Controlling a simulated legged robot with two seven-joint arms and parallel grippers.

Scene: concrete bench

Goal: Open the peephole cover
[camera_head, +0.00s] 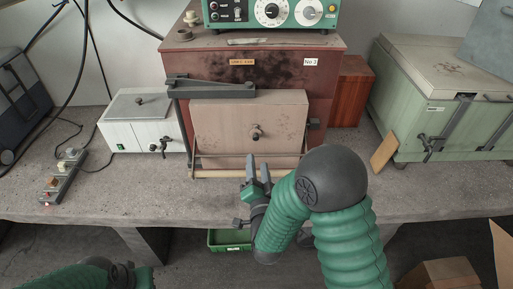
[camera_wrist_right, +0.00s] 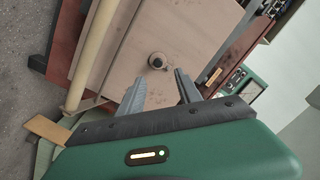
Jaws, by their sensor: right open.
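The peephole cover (camera_head: 256,132) is a small dark round piece with a knob in the middle of the beige furnace door (camera_head: 222,122). It appears to lie over the hole, which I cannot see. My right gripper (camera_head: 258,168) is open and empty, in front of the door's lower edge and below the cover. In the right wrist view, the cover (camera_wrist_right: 157,62) shows just beyond and between the open fingertips (camera_wrist_right: 160,80), apart from them. Part of my left arm shows at the bottom left; its gripper is not visible.
A pale horizontal bar (camera_head: 245,172) runs below the door, close to my right gripper. A dark lever arm (camera_head: 212,90) sits above the door. A white box (camera_head: 140,120) stands left, a green chest (camera_head: 440,115) right. The bench front is mostly clear.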

